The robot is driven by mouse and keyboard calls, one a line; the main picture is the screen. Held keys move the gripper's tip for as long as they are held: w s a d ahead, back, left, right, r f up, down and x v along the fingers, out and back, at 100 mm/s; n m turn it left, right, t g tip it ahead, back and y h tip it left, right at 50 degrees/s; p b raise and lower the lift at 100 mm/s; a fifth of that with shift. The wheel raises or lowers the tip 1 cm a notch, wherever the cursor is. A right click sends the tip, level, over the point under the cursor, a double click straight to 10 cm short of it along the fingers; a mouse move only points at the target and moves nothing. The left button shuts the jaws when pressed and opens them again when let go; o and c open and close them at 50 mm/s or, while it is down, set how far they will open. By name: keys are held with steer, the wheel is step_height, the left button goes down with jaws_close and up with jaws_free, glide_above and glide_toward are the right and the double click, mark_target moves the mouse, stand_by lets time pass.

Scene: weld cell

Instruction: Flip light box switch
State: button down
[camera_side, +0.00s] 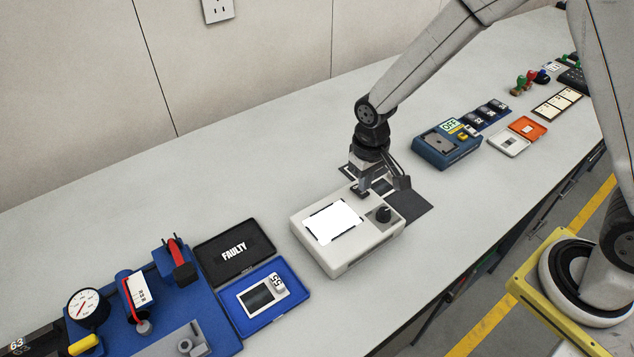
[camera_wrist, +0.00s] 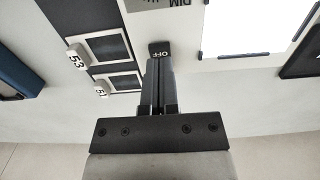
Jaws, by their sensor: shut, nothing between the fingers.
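The light box (camera_side: 325,253) is a pale grey box near the middle of the bench. In the wrist view a small black switch marked OFF (camera_wrist: 160,47) shows beside the panel (camera_wrist: 250,27). My gripper (camera_side: 370,190) is over the box's far edge. In the wrist view its shut fingers (camera_wrist: 159,66) point at the switch, with the tips right by it. I cannot tell whether they touch. The arm hides the switch in the side view.
A dark mat (camera_side: 412,208) with small numbered cards (camera_wrist: 107,47) lies behind the box. A blue device marked OFF (camera_side: 446,146) stands to the right.

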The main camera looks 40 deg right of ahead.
mark_target(367, 193)
steer(key=shift+f, duration=0.75)
stand_by(0.7)
steer(key=shift+r, duration=3.5)
steer(key=shift+s+d, duration=0.1)
steer(key=shift+s+d+r, duration=0.15)
steer(key=s+d+r+t, duration=0.2)
steer(key=s+d, duration=0.5)
steer(key=s, duration=0.3)
steer(key=shift+s+r+t, duration=0.15)
steer(key=shift+s+t, duration=0.15)
